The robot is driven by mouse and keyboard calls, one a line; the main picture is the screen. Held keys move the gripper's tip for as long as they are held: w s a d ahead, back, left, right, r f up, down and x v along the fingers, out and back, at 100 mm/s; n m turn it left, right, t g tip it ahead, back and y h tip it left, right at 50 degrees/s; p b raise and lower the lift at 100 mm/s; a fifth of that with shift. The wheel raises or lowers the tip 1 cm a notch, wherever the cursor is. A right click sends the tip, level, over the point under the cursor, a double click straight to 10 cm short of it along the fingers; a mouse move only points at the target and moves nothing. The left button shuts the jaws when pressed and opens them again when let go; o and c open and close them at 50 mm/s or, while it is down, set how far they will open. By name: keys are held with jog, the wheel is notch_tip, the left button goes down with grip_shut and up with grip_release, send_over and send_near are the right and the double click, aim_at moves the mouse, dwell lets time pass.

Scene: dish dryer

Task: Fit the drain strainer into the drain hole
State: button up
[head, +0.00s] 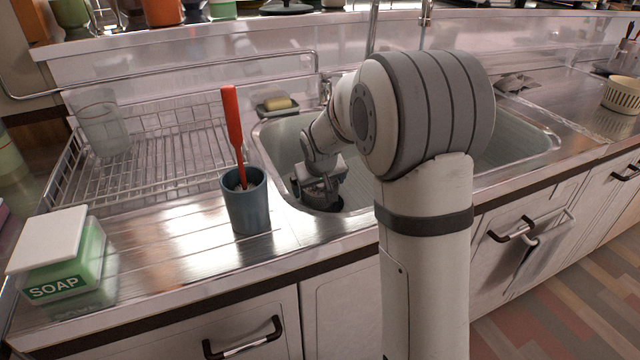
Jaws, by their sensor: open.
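The steel sink (280,150) is set in the counter at the middle of the head view. My gripper (322,201) is open and reaches down into the left part of the sink, near its front wall. A dark round area shows at and below the fingertips, and I cannot tell how much of it is the drain hole. I cannot make out the drain strainer; my gripper and arm cover that part of the sink. Whether the fingers touch anything is too small to tell.
A blue cup (246,208) with a red-handled brush (233,120) stands left of the sink. A dish rack (150,150) holds a clear glass (100,122). A soap box (62,255) sits front left, a soap dish (277,104) behind. My arm hides the sink's middle.

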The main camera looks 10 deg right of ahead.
jog(key=shift+r, duration=0.35)
jog(key=p+v, duration=0.4)
jog(key=v, duration=0.8)
jog(key=shift+r, duration=0.15)
